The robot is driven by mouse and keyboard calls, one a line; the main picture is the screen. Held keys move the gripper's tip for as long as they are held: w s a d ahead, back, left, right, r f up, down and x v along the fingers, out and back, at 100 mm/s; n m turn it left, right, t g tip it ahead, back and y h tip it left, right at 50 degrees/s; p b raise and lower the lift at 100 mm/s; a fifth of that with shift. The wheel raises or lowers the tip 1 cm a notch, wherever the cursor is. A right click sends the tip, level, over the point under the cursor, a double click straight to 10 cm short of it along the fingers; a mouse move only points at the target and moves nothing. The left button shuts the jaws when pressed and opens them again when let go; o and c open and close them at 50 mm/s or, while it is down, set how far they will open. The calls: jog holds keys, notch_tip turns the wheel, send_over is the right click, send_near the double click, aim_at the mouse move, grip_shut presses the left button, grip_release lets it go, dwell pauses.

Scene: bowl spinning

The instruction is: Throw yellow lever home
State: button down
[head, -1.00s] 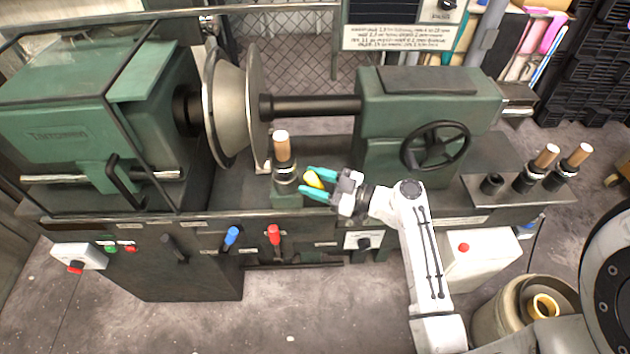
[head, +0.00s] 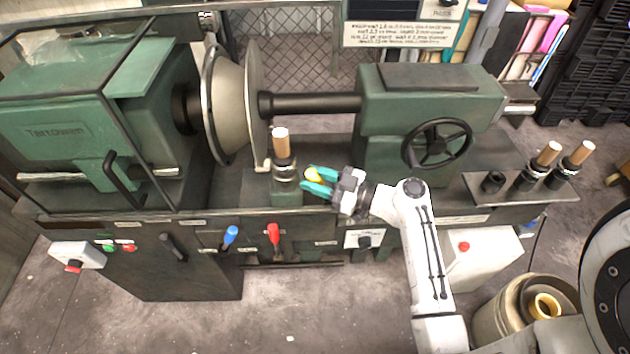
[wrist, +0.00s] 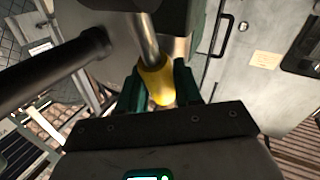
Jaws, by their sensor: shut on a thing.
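The yellow lever shows as a yellow grip (head: 313,175) beside the tool post (head: 284,165), in the middle of the green spinning lathe. In the wrist view the yellow grip (wrist: 156,82) sits on the end of a metal rod that runs up out of the picture. My gripper (head: 313,181) has teal fingers, one on each side of the yellow grip, and is shut on it. In the wrist view my fingers (wrist: 158,88) flank the grip. The lever's base is hidden.
A metal bowl (head: 232,105) stands left of the tool post, on the spindle. A handwheel (head: 437,145) is to the right. A blue lever (head: 230,236) and a red lever (head: 274,234) stand on the front panel below. Wooden-handled tools (head: 548,154) stand on the right shelf.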

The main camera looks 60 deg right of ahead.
jog(key=shift+s+d+f+m+t+b, duration=0.35)
jog(key=shift+s+t+b, duration=0.3)
jog(key=shift+b, duration=2.2)
jog(key=s+d+m+t+b, duration=0.1)
jog(key=b, duration=0.4)
jog(key=s+m+t+b, duration=0.1)
jog(key=t+b, duration=0.1)
jog(key=b, duration=0.3)
jog(key=shift+d+r, duration=0.15)
jog(key=shift+d, duration=0.2)
jog(key=s+m+t+h+b, duration=0.1)
jog(key=b, duration=0.4)
jog(key=s+d+m+t+b, duration=0.1)
jog(key=m+t+b, duration=0.1)
jog(key=b, duration=0.2)
jog(key=s+d+m+t+h+b, duration=0.1)
jog(key=b, duration=0.4)
jog(key=shift+d+m+t+h+b, duration=0.15)
jog(key=shift+m+t+h+b, duration=0.15)
jog(key=shift+m+t, duration=0.05)
jog(key=c, duration=0.8)
grip_release()
jog(key=shift+c, duration=0.2)
jog(key=b+v, duration=0.3)
jog(key=v, duration=0.7)
jog(key=shift+s+f, duration=0.25)
jog(key=shift+f, duration=0.05)
jog(key=shift+s, duration=0.1)
